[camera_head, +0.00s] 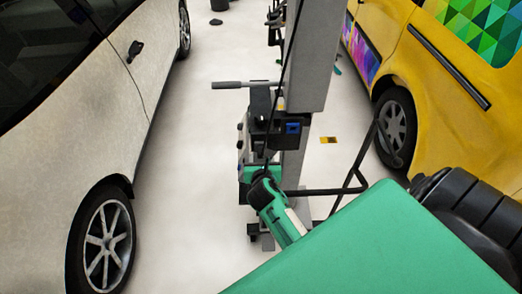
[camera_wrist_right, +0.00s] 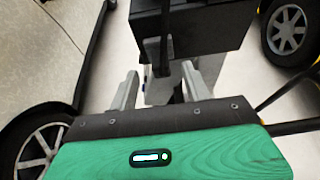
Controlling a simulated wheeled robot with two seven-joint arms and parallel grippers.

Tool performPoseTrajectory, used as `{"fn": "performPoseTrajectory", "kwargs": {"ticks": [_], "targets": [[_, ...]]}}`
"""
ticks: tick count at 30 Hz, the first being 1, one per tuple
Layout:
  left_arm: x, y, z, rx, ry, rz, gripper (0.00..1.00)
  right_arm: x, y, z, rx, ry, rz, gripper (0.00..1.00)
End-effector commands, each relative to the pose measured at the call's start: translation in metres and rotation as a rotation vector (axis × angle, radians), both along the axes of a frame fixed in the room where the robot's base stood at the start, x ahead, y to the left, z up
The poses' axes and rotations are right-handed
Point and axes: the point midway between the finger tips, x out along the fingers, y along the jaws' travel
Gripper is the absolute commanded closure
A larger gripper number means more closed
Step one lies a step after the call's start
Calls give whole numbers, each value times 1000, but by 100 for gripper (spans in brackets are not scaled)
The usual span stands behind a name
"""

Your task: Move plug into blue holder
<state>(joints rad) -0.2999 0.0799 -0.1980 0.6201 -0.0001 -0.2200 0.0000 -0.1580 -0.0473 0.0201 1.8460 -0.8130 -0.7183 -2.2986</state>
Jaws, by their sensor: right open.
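The blue holder (camera_head: 291,127) shows as a small blue socket on the front of a black box on the grey post. My right gripper (camera_head: 262,174) is below the box and just left of the post. In the right wrist view my right gripper (camera_wrist_right: 163,86) has its two pale fingers apart. A thin dark cable (camera_wrist_right: 164,42) hangs down toward the space between the fingers. I cannot clearly make out the plug; its end may be hidden near the gripper. The fingers do not visibly close on anything. My left gripper is out of view.
The grey post (camera_head: 308,60) carries a handle bar (camera_head: 243,85) reaching left. A pale car (camera_head: 60,110) stands at left and a yellow van (camera_head: 450,110) at right. Dark tubing (camera_head: 350,180) lies right of the post. Floor left of the post is clear.

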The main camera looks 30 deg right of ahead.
Motion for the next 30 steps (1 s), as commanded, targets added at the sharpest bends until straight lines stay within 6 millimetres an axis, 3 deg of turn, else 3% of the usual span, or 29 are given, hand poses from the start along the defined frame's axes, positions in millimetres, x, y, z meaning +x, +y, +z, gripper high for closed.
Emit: {"fn": "performPoseTrajectory", "kwargs": {"ticks": [9, 22, 27, 30], "targets": [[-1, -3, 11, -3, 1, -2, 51, 33, -20, -16, 1, 0, 0, 51], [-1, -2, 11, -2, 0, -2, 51, 39, -24, -19, 1, -1, 1, 51], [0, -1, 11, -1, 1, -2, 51, 39, -24, -19, 1, -1, 1, 84], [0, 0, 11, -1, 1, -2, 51, 39, -24, -19, 1, -1, 1, 98]]}}
